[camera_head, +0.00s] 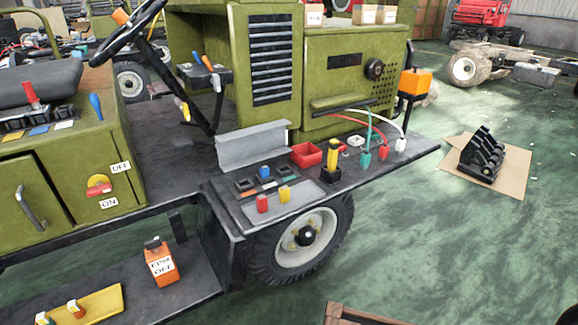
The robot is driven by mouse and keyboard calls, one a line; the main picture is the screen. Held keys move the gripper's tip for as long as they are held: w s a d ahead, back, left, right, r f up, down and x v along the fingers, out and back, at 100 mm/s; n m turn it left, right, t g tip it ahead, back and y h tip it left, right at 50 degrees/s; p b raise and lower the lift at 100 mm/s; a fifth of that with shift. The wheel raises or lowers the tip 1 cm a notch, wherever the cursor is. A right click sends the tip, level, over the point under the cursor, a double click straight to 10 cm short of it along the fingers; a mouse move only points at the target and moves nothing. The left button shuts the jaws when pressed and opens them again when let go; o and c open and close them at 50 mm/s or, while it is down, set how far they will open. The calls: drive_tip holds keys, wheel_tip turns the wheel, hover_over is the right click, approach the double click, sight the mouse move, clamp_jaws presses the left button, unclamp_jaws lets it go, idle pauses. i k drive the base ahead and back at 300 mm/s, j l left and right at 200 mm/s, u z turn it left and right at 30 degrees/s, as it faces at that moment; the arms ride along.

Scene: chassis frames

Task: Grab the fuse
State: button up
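Small coloured blocks that look like fuses are on the dark ledge of the green vehicle, in the head view. A red one (262,203) and a yellow one (285,194) stand upright on a grey plate (304,199) near the ledge's front edge. A blue one (265,172) sits behind them, among dark square sockets (245,186). I cannot tell which of these the task names. My gripper is not in view.
A grey metal bracket (252,147), a red open tray (307,154), a yellow-and-black upright piece (332,156) and cable plugs (366,158) crowd the ledge. A wheel (303,238) is below. An orange labelled box (161,265) stands on the lower step.

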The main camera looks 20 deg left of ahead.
sight(265, 172)
drive_tip(key=j+u, duration=0.25)
drive_tip(key=j, duration=0.15)
drive_tip(key=j+u, duration=0.25)
drive_tip(key=j, duration=0.2)
drive_tip(key=i+j+u, duration=0.25)
drive_tip(key=j+u, duration=0.25)
drive_tip(key=j, duration=0.3)
